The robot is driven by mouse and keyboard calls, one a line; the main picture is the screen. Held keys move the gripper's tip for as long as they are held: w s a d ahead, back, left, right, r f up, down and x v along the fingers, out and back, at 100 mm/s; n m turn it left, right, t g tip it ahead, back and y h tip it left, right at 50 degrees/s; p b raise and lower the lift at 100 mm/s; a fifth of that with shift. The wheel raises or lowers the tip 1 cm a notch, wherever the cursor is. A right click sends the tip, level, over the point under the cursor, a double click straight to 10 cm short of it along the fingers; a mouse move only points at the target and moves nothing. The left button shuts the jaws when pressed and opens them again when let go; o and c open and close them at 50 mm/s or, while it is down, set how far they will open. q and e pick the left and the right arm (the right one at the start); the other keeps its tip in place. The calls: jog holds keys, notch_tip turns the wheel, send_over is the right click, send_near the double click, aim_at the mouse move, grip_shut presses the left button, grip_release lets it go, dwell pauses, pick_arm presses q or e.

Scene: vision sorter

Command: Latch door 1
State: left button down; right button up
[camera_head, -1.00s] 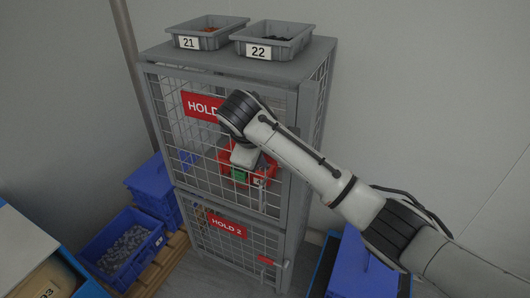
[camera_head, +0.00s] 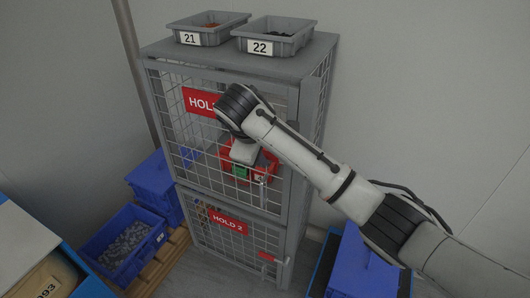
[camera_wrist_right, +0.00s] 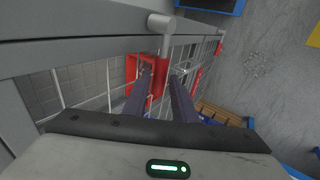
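Door 1 (camera_head: 170,122) is the upper mesh door of the grey cage, under a red HOLD sign (camera_head: 202,102) partly covered by my right arm. It looks about flush with the frame. My right gripper (camera_wrist_right: 162,78) is at the door's right side, its two dark fingers apart. A grey latch rod (camera_wrist_right: 163,42) with a round end runs down toward the fingers. A red part (camera_wrist_right: 157,84), seemingly the latch handle, shows between them. I cannot tell whether they touch it. In the head view, my wrist hides the latch. My left gripper is out of view.
A red bin (camera_head: 266,164) sits behind the mesh. Door 2 (camera_head: 205,238) below has a red handle (camera_head: 267,257). Grey bins 21 (camera_head: 190,39) and 22 (camera_head: 259,47) stand on top. Blue crates (camera_head: 150,247) stand at left, and a blue box (camera_head: 360,268) at lower right.

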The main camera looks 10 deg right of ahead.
jog(key=v, duration=0.9)
jog(key=shift+r, duration=0.2)
jog(key=shift+s+a, duration=0.1)
jog(key=s+a+f+m+y, duration=0.1)
jog(key=s+f+m+y, duration=0.3)
jog(key=f, duration=1)
jog(key=s+a+f+y, duration=0.2)
jog(key=s+f, duration=0.3)
jog(key=f, duration=0.8)
jog(key=s+d+f+m+t, duration=0.1)
jog(key=s+d+f, duration=0.2)
jog(key=s, duration=0.4)
jog(key=s+d+f+m, duration=0.2)
jog(key=s+d+f, duration=0.1)
jog(key=s+d, duration=0.2)
jog(key=s+d+f+m+t, duration=0.1)
jog(key=s+d+f+m, duration=0.1)
jog(key=s, duration=0.7)
jog(key=shift+d+f+t, duration=0.3)
jog(key=shift+d+f, duration=0.55)
jog(key=shift+d, duration=0.4)
